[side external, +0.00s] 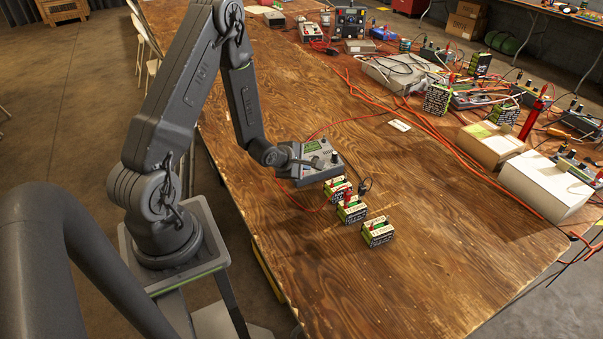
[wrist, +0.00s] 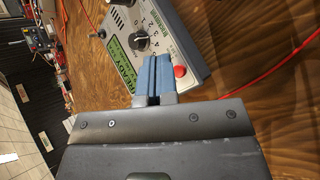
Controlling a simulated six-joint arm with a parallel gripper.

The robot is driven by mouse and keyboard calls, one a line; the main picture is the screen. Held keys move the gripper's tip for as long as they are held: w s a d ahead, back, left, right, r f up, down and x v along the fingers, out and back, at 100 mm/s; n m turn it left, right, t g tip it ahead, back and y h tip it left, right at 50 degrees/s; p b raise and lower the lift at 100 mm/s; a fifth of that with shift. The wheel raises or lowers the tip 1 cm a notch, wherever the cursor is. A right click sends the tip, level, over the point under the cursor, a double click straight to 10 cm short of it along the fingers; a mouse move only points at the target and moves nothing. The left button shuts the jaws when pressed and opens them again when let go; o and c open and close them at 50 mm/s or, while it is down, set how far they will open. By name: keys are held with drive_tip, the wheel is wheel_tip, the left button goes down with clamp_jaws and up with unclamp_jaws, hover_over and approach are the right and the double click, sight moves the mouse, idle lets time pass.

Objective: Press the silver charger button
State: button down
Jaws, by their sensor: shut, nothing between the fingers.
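The silver charger (side external: 327,173) is a flat box on the wooden table, partly behind my gripper in the side view. In the wrist view the charger (wrist: 188,48) shows a green READY display, a dark knob and a red button (wrist: 180,71). My gripper (side external: 316,161) is over the charger top. In the wrist view my gripper (wrist: 155,72) has its blue-grey fingers together and empty.
Several green-and-black battery blocks (side external: 377,232) stand in front of the charger. A red cable (wrist: 262,75) runs across the table beside it. Devices, white boxes (side external: 545,186) and cables crowd the far right. The near table (side external: 430,280) is clear.

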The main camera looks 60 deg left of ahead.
drive_tip(key=shift+f, duration=0.1)
idle(0.7)
drive_tip(key=shift+a+f, duration=0.1)
drive_tip(key=shift+f, duration=0.25)
drive_tip(key=shift+f, duration=0.35)
idle(0.6)
idle(0.3)
drive_tip(key=shift+r, duration=0.8)
drive_tip(key=shift+d+r, duration=0.2)
drive_tip(key=shift+r, duration=0.6)
drive_tip(key=shift+d+r, duration=0.15)
drive_tip(key=shift+r, duration=0.7)
drive_tip(key=shift+d+r, duration=0.2)
drive_tip(key=shift+r, duration=0.6)
